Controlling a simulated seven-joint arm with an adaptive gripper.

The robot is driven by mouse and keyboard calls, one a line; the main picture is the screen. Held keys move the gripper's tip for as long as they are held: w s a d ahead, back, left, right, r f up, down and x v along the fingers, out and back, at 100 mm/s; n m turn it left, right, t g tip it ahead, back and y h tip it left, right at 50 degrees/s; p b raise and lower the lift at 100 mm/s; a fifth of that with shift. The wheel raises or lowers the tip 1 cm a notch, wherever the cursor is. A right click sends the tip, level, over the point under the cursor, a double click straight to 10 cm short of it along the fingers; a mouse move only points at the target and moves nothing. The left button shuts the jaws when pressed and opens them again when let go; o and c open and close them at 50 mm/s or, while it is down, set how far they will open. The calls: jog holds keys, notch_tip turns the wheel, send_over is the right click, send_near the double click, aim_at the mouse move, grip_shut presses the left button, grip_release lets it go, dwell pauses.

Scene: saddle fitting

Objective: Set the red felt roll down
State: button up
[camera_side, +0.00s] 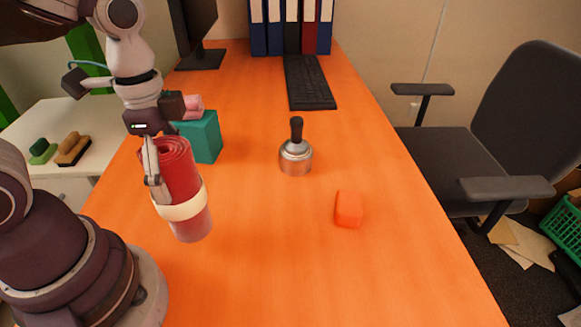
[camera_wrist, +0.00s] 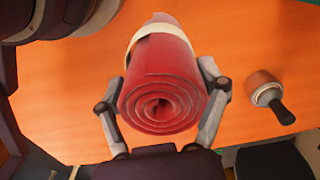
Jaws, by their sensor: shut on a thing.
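The red felt roll (camera_side: 178,165) stands nearly upright, slightly tilted, at the left side of the orange desk, with a cream band (camera_side: 182,205) around its lower part. My gripper (camera_side: 160,182) is shut on the roll from above. In the wrist view the roll (camera_wrist: 160,88) shows its spiral end towards the camera, and the fingers of my gripper (camera_wrist: 162,78) press on its two sides. I cannot tell for sure whether the lower end of the roll touches the desk.
A metal pot with a dark handle (camera_side: 296,158) and an orange block (camera_side: 348,209) are to the right. The front middle of the desk (camera_side: 270,260) is clear.

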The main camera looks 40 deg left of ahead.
jog(key=w+f, duration=0.4)
jog(key=w, duration=0.9)
jog(key=shift+d+f, duration=0.35)
jog(key=shift+s+f, duration=0.1)
jog(key=o, duration=1.2)
jog(key=shift+f, duration=0.1)
